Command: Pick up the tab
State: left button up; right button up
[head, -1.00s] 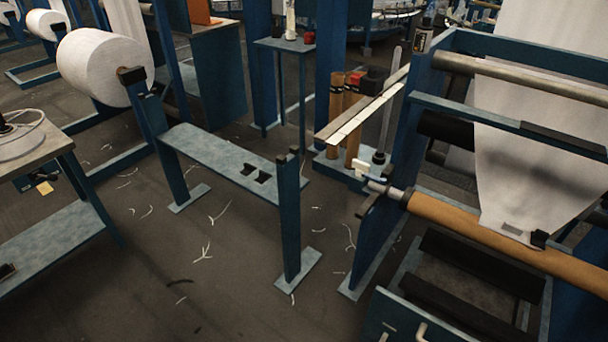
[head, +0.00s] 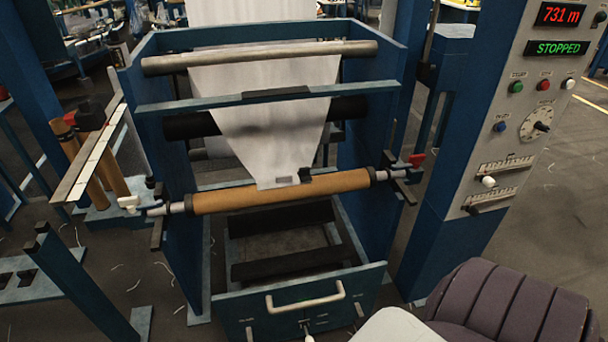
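A white fabric web (head: 262,130) hangs down over the rollers and narrows to an end on the brown core tube (head: 280,190). A small grey patch (head: 285,180) lies at the fabric's lower end, with a small black piece (head: 305,175) beside it at the right corner. I cannot tell for sure which of these is the tab. Neither of my grippers shows in the head view. A dark ribbed part and a pale part at the lower right look like my own arm.
A blue drawer front (head: 300,300) with a pale handle (head: 305,302) stands below the tube. A control panel (head: 535,100) reading "731 m" and "STOPPED" is at the right. A rack with upright brown tubes (head: 90,180) is at the left.

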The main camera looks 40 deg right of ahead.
aim_at(27, 276)
jog(key=i+j+z, duration=0.4)
jog(key=i+j, duration=0.35)
jog(key=i+j+z, duration=0.45)
jog(key=i+j, duration=0.15)
jog(key=j, duration=0.3)
